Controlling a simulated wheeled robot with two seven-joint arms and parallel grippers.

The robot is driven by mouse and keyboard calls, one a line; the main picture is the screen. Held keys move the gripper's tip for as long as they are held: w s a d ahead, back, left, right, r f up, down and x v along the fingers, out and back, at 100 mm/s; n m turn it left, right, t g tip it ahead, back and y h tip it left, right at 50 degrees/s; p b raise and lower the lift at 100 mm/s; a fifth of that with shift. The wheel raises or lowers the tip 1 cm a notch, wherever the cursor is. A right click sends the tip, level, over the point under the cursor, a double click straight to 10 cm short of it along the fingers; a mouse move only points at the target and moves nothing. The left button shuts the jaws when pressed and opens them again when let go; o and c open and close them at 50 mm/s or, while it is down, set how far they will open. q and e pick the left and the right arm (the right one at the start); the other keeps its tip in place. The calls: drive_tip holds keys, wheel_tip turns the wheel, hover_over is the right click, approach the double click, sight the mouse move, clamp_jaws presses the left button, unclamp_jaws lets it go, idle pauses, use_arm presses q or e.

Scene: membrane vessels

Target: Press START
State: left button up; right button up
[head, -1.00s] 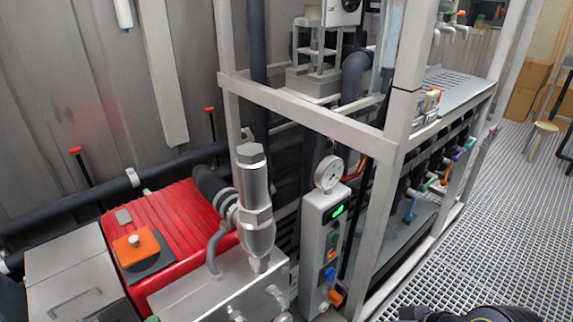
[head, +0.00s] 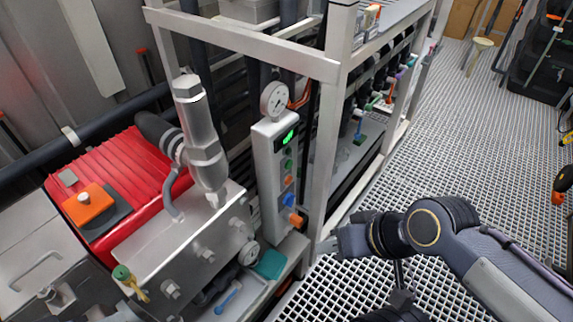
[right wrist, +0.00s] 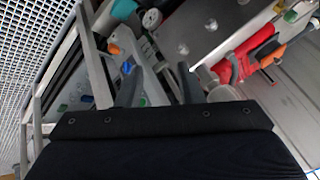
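A slim grey control box (head: 265,175) stands upright beside the frame post in the head view. It has a lit green display (head: 284,138), a green button (head: 288,165) below it, a blue button (head: 290,198) and an orange knob (head: 297,219) near the bottom. No START lettering is readable. My right gripper (head: 335,244) is right of and below the box, near the frame post, apart from the buttons. In the right wrist view its two fingers (right wrist: 159,80) are spread with nothing held, and a green button (right wrist: 143,101) shows beside them. My left gripper is not identifiable.
A metal frame post (head: 328,130) stands between the box and the open grating floor (head: 440,130). A round gauge (head: 274,99) tops the box. A silver cylinder (head: 203,140) and a red ribbed motor cover (head: 120,185) are to the left.

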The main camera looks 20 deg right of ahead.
idle(0.4)
clamp_jaws()
idle(1.6)
